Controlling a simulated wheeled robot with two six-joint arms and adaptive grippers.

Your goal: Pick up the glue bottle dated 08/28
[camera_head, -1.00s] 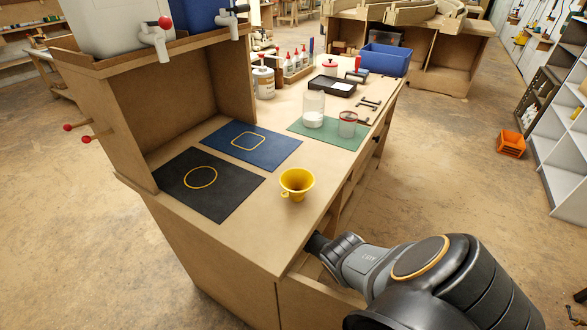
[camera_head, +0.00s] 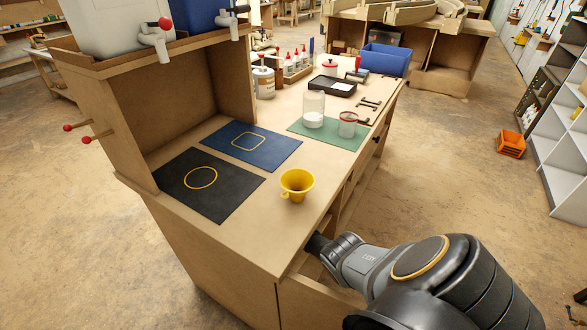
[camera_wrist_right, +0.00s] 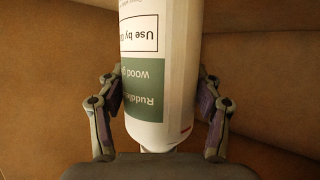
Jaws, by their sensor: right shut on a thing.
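A white bottle (camera_wrist_right: 180,80) with a green and white label fills the middle of the right wrist view. The label reads upside down, with "Use by 0", "wood g" and part of a brand name; the rest of the date is cut off around the curve. My right gripper (camera_wrist_right: 158,105) is shut on the bottle, one finger on each side. In the head view my right arm reaches into the open front of the bench, where the gripper and bottle are hidden. My left gripper is not in view.
Brown board surfaces surround the bottle in the right wrist view.

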